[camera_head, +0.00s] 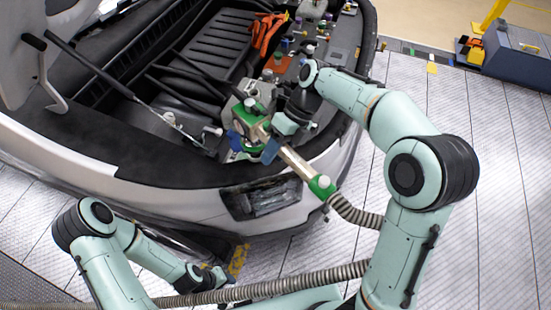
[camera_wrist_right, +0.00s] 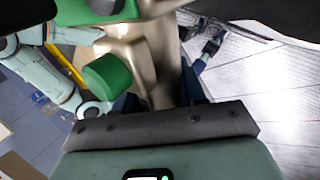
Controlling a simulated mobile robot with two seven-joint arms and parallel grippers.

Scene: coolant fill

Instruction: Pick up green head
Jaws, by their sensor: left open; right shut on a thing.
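The green head (camera_head: 292,160) is a metallic filling piece with green parts and a grey ribbed hose (camera_head: 355,214) at its near end. It sits over the front edge of the car's open bay. My right gripper (camera_head: 268,148) is shut on it, with blue fingertips at its body. In the right wrist view, the green head (camera_wrist_right: 140,55) shows its metal body and a green knob between the fingers. I cannot tell whether its far end touches anything below. My left gripper (camera_head: 215,277) is open and empty, low in front of the bumper.
The car's front edge (camera_head: 160,174) and headlight (camera_head: 265,198) lie below the head. A blue toolbox (camera_head: 517,55) stands at the far right. The hose runs across the front near both arms.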

